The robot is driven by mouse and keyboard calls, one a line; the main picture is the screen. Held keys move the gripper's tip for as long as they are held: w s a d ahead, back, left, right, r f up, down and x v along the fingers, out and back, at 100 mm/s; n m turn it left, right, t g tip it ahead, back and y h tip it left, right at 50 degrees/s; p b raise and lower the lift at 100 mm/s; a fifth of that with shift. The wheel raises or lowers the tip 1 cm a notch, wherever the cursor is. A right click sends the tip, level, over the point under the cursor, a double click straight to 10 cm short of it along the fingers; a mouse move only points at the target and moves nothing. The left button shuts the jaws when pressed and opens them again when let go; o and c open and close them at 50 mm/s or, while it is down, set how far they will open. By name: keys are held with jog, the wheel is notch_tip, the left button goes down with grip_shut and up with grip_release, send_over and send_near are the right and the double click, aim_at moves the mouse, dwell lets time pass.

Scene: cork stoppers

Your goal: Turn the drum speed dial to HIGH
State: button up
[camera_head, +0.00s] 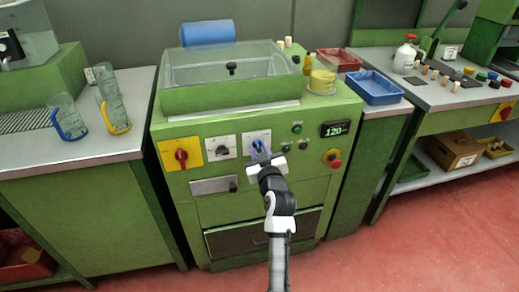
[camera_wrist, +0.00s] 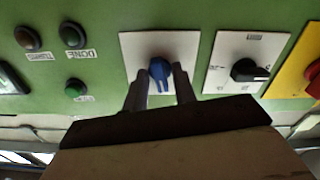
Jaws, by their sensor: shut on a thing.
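A blue dial (camera_wrist: 160,70) sits on a white plate on the green machine's front panel. It also shows in the head view (camera_head: 258,146), partly hidden by my gripper. My gripper (camera_wrist: 161,84) has its fingers on either side of the blue dial and is shut on it. In the head view my gripper (camera_head: 263,155) reaches the panel from the front. In the wrist view the dial's pointer end faces down the picture, toward my palm. The plate's lettering is too small to read, so I cannot tell which setting it marks.
A black dial (camera_head: 222,151) on its own white plate and a red switch (camera_head: 181,155) on a yellow plate sit left of the blue dial. Small buttons (camera_head: 297,128), a display (camera_head: 336,129) reading 120 and a red stop button (camera_head: 334,163) sit to its right.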

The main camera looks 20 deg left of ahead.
jog(key=m+p, duration=0.2)
jog(key=m, duration=0.4)
jog(key=m+p, duration=0.2)
jog(key=m, duration=0.3)
jog(key=shift+p, duration=0.4)
jog(key=shift+m, duration=0.3)
jog(key=o, duration=0.7)
jog(key=b+v, duration=0.3)
jog(key=v, duration=1)
jog(key=shift+s+d, duration=0.25)
jog(key=shift+s, duration=0.1)
